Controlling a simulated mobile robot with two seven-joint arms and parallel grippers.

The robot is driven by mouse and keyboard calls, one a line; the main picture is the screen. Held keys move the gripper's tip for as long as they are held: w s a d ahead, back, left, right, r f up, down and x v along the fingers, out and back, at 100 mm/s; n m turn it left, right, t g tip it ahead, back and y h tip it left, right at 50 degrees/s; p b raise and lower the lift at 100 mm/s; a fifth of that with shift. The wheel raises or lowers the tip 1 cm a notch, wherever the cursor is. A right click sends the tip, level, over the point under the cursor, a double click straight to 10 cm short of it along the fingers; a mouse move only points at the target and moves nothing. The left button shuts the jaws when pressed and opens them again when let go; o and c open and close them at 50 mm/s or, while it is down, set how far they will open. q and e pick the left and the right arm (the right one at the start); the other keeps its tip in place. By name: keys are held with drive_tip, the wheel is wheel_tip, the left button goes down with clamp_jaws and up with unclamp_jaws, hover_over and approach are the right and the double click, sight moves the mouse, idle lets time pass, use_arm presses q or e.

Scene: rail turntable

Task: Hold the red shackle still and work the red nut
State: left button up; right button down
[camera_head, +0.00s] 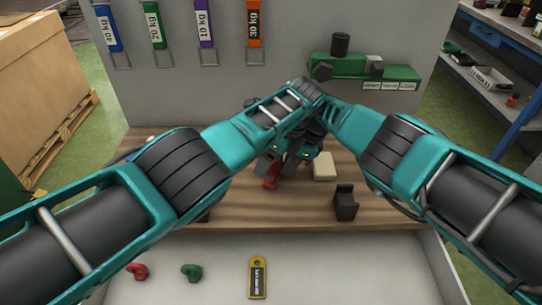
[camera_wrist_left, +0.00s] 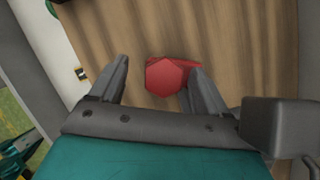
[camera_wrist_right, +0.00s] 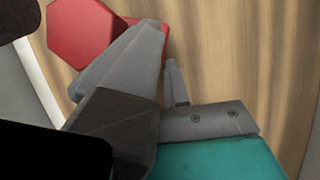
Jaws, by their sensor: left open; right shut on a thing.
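The red nut (camera_wrist_left: 168,77) is a six-sided head in the left wrist view, between the fingers of my left gripper (camera_wrist_left: 160,82) and nearer the right-hand finger. The left gripper is open; contact cannot be told. The nut also shows in the right wrist view (camera_wrist_right: 80,33). My right gripper (camera_wrist_right: 166,60) is shut on the red shackle (camera_wrist_right: 163,28), mostly hidden behind a finger, just beside the nut. In the head view, both grippers meet low over the wooden bench, and a red part (camera_head: 271,181) shows below them.
A cream block (camera_head: 324,167) and a black slotted block (camera_head: 345,204) stand right of the grippers. A red hook-shaped piece (camera_head: 137,271), a green one (camera_head: 191,273) and a yellow-black tag (camera_head: 257,278) lie in front.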

use_arm(q)
drive_tip(key=shift+w+a+r+t, duration=0.2)
drive_tip(key=shift+w+a+t, duration=0.1)
drive_tip(key=shift+w+a, duration=0.8)
drive_tip(key=shift+d+r, duration=0.15)
drive_tip(key=shift+r, duration=1.9)
drive_tip(key=m+h, duration=0.1)
drive_tip(key=m, duration=0.3)
drive_tip(key=a+m+t+h, duration=0.1)
drive_tip(key=m, duration=0.3)
drive_tip(key=m+t+h, duration=0.1)
drive_tip(key=m+h, duration=0.1)
drive_tip(key=m, duration=0.1)
drive_tip(key=shift+w+a+m, duration=0.15)
drive_tip(key=shift+w+m, duration=0.05)
drive_tip(key=shift+m, duration=0.2)
